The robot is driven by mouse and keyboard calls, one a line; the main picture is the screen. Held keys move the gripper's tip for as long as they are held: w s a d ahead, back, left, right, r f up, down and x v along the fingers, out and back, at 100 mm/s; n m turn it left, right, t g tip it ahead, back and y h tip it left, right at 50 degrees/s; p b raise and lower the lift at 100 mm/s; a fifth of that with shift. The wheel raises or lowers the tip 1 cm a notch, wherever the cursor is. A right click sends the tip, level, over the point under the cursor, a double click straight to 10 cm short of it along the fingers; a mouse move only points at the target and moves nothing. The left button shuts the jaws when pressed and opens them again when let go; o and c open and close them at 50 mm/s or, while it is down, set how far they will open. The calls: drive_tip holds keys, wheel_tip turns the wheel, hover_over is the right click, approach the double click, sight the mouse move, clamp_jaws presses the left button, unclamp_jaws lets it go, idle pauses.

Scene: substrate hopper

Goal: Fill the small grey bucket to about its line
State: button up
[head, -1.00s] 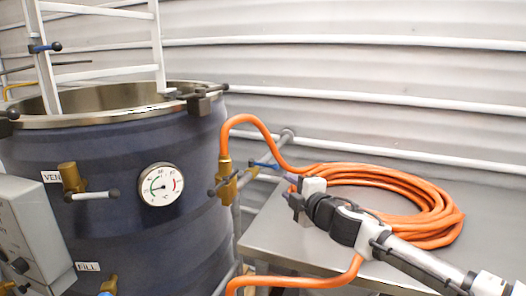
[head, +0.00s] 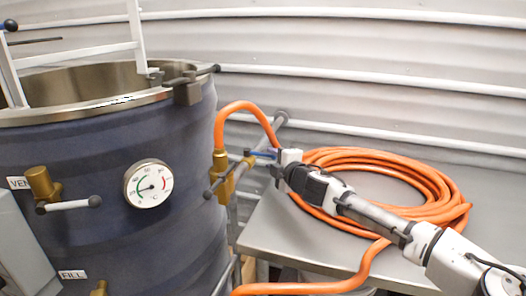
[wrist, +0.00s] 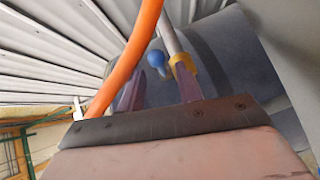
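No grey bucket shows in either view. My gripper (head: 273,155) is at the right of the tank (head: 100,150), close to a blue lever (head: 258,153) on the pipe behind the orange hose. In the wrist view its two purple fingers (wrist: 159,91) stand apart, with a blue rounded knob (wrist: 155,58) in line with the gap beyond them. A pipe with a yellow collar (wrist: 183,61) is by the right finger. I cannot tell whether a finger touches the lever. A brass valve (head: 222,178) on the tank's side joins the orange hose.
The orange hose (head: 440,207) lies coiled on a steel table (head: 275,235) under my arm; one length crosses the table's front. The tank carries a dial gauge (head: 148,184), a VENT valve (head: 42,186) and a FILL label (head: 72,274). A white ladder (head: 137,35) stands at the tank's rim.

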sight(267, 156)
drive_tip(key=p+x, duration=0.1)
drive_tip(key=x, duration=0.5)
drive_tip(key=shift+w+a, duration=0.1)
drive_tip(key=shift+w, duration=0.1)
clamp_jaws()
